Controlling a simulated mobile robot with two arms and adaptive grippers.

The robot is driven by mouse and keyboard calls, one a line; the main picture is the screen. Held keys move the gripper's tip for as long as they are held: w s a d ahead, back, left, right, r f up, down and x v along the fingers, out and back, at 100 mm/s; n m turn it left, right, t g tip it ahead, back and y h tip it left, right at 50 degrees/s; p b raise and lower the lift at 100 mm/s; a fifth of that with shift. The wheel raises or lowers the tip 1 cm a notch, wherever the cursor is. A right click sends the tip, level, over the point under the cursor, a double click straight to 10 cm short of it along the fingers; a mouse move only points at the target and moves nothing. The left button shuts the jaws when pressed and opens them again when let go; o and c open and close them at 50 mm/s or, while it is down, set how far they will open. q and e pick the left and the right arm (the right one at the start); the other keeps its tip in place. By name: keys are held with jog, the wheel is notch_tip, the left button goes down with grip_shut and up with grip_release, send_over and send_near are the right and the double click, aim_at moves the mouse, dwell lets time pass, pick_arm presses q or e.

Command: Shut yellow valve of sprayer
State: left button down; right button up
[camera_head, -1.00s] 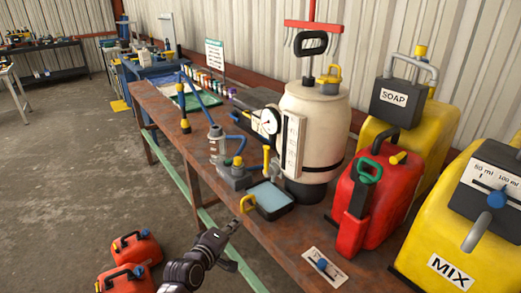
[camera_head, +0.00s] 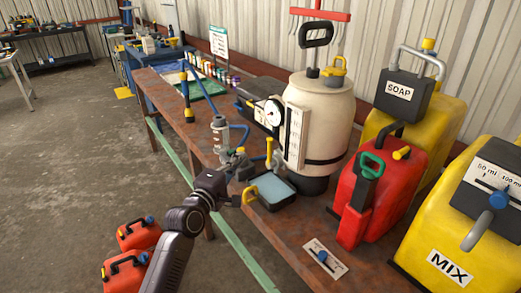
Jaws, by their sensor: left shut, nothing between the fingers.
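The sprayer is a cream tank (camera_head: 333,107) with a black pump handle (camera_head: 316,34), standing upright on the rusty bench. I cannot tell which yellow part is the valve. My left gripper (camera_head: 234,199) is shut and empty at the bench's front edge, left of the shallow tray (camera_head: 276,205) and below the lever, apart from it. Its fingers are partly hidden by its own wrist. My right gripper is out of view.
A red can (camera_head: 368,205), a yellow SOAP can (camera_head: 432,110) and a yellow MIX container (camera_head: 450,225) crowd the bench's right. Red cans (camera_head: 138,233) are on the floor.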

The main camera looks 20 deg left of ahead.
aim_at(271, 153)
pick_arm(q)
jog(key=w+d, duration=0.1)
jog(key=w, duration=0.8)
jog(key=s+d+p, duration=0.1)
jog(key=d, duration=0.1)
jog(key=s+d+p, duration=0.1)
jog(key=p, duration=0.1)
jog(key=shift+s+d, duration=0.2)
jog(key=shift+d, duration=0.15)
jog(key=shift+f, duration=0.1)
